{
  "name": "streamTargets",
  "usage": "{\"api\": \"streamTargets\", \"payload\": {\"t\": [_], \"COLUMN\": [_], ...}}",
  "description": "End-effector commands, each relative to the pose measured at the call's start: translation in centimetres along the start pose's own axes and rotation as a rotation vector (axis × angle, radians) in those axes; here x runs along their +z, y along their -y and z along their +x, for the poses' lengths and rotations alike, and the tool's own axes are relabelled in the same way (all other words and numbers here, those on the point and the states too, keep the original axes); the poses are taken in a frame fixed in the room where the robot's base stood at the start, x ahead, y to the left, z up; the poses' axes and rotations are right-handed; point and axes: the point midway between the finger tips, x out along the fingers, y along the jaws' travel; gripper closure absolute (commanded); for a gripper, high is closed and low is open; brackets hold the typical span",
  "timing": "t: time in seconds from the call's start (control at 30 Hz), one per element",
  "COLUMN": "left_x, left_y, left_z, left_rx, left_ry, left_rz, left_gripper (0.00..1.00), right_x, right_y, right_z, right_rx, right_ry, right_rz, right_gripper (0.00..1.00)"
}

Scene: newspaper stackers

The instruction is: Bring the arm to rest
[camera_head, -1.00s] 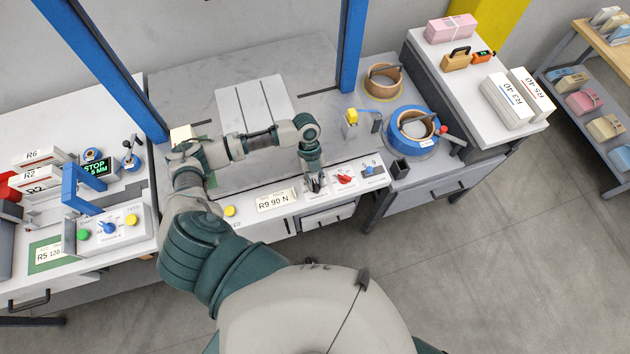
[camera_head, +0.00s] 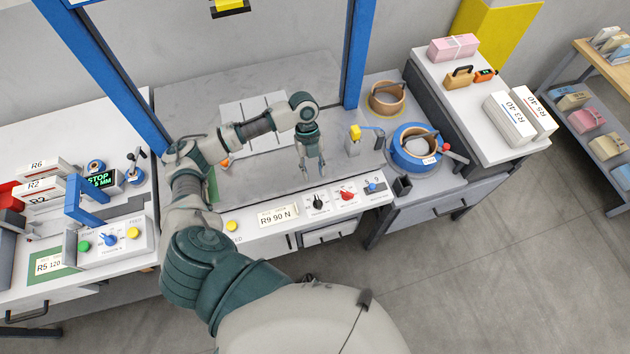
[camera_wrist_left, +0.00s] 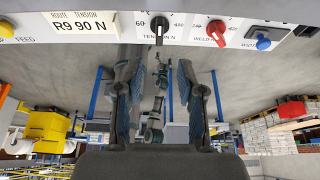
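My left arm reaches in from the lower left over the machine table. Its gripper (camera_head: 312,170) hangs fingers-down above the bare grey table top (camera_head: 240,180), behind the control panel (camera_head: 290,215). In the left wrist view the two fingers (camera_wrist_left: 160,100) stand well apart with nothing held between them. The black tension knob (camera_head: 318,202) is uncovered and apart from the gripper. It also shows in the left wrist view (camera_wrist_left: 159,27), beside the red knob (camera_wrist_left: 216,30) and blue knob (camera_wrist_left: 263,42). My right gripper does not show.
Blue posts (camera_head: 356,55) frame the table. Floor at lower right is clear.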

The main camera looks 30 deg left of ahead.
Motion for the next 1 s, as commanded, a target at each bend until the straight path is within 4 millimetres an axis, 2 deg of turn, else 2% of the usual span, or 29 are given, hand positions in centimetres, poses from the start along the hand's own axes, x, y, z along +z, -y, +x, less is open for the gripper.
{"api": "streamTargets", "payload": {"t": [0.17,0.67,0.77,0.87,1.0], "left_x": [0.0,-0.1,-1.0,-3.0,-7.4], "left_y": [0.0,0.1,0.5,1.3,2.3], "left_z": [-0.7,-0.4,1.7,6.0,12.4], "left_rx": [0.0,0.0,-0.001,-0.03,-0.161], "left_ry": [-0.001,0.001,0.011,0.036,0.059], "left_rz": [0.0,-0.003,-0.038,-0.138,-0.421], "left_gripper": [0.61,0.61,0.61,0.61,0.61], "right_x": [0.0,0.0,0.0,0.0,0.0], "right_y": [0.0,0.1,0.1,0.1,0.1], "right_z": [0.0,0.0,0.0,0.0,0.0], "right_rx": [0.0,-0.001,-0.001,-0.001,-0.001], "right_ry": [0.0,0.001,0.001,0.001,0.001], "right_rz": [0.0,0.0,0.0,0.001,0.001], "right_gripper": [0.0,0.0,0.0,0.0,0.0]}}
